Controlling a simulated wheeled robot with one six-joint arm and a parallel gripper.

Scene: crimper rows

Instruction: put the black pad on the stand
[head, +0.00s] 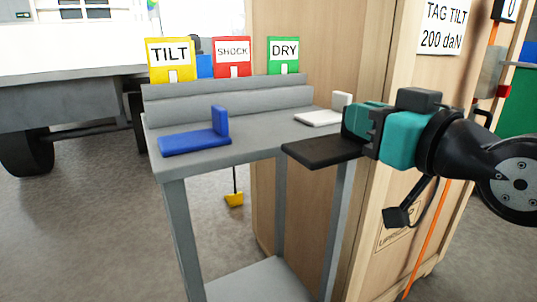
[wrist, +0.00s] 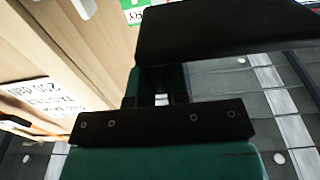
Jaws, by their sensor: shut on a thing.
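The black pad (head: 322,152) is a flat dark plate held level in my gripper (head: 362,130). In the head view it sticks out to the left of the teal jaws, in front of the stand's right front corner and apart from its top as far as I can tell. In the wrist view the black pad (wrist: 230,35) fills the upper right, beyond the jaws (wrist: 162,97). The grey stand (head: 240,150) has a flat top with a stepped back. The jaws are shut on the pad; the grip itself is mostly hidden.
A blue pad (head: 195,143) with an upright tab lies on the stand's left; a white one (head: 318,118) lies at the right. TILT (head: 171,52), SHOCK (head: 232,50) and DRY (head: 283,50) signs stand behind. A tall wooden crate (head: 385,215) is close on the right.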

